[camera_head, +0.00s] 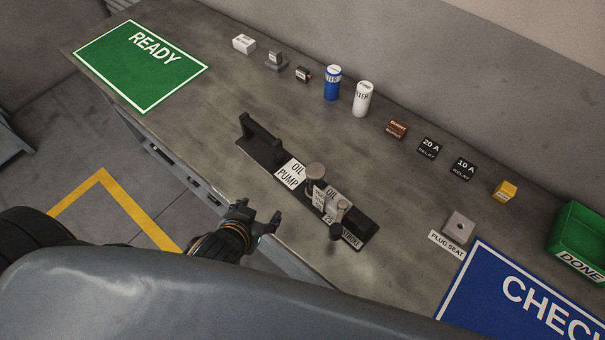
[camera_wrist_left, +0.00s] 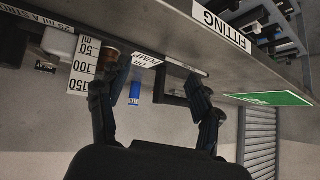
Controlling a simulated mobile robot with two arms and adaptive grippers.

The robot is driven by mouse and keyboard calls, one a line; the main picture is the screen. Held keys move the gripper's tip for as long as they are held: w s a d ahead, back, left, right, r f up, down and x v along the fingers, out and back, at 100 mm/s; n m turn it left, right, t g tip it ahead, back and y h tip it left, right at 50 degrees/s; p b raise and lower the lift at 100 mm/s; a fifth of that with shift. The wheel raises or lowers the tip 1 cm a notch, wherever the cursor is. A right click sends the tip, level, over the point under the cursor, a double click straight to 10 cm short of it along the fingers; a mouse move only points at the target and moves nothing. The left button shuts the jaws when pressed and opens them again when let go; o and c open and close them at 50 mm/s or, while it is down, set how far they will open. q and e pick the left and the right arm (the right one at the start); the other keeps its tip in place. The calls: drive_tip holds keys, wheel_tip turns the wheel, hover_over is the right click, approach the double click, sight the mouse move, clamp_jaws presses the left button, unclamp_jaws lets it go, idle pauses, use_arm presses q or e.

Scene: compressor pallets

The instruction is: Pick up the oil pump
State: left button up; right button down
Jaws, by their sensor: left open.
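The oil pump (camera_head: 331,198) sits on the workbench, on a long black base plate (camera_head: 365,230). It has a grey labelled body, a round cap and a lever. A black upright handle bracket (camera_head: 260,132) stands at the plate's far left end, beside the "OIL PUMP" label (camera_head: 291,173). My left gripper (camera_head: 260,216) is open and empty at the bench's front edge, left of the pump and apart from it. In the left wrist view, which is upside down, the open fingers (camera_wrist_left: 158,105) frame the bracket; the pump's ml scale (camera_wrist_left: 83,65) shows at left.
A row of small parts with blue (camera_head: 332,83) and white (camera_head: 362,98) filters lines the bench's back. A green READY mat (camera_head: 115,75) lies far left. A plug seat (camera_head: 459,228), blue CHECK mat (camera_head: 480,270) and green DONE bin (camera_head: 580,265) are right.

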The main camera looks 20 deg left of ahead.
sight(313, 173)
use_arm(q)
drive_tip(key=d+r+m+t+h, duration=0.1)
drive_tip(key=d+r+t+h, duration=0.25)
drive_tip(key=d+r, duration=0.35)
drive_tip(key=shift+t, duration=0.45)
drive_tip(key=p+x, duration=0.1)
drive_tip(key=x, duration=0.3)
drive_tip(key=p+x, duration=0.1)
drive_tip(key=x, duration=0.3)
drive_tip(key=shift+w+a+r, duration=0.1)
drive_tip(key=shift+w+a, duration=0.1)
drive_tip(key=shift+w, duration=0.05)
drive_tip(key=shift+w+d+f, duration=0.1)
drive_tip(key=shift+w+f, duration=0.15)
drive_tip(key=shift+w, duration=0.2)
drive_tip(key=shift+w+p, duration=0.25)
drive_tip(key=shift+p, duration=0.05)
drive_tip(key=shift+p+x, duration=0.7)
drive_tip(key=shift+x, duration=1.65)
drive_tip(key=shift+s+f, duration=0.15)
drive_tip(key=shift+f, duration=0.05)
clamp_jaws()
drive_tip(key=shift+r, duration=0.15)
use_arm(e)
drive_tip(key=r, duration=0.4)
drive_tip(key=shift+s+a, duration=0.15)
drive_tip(key=shift+a, duration=0.25)
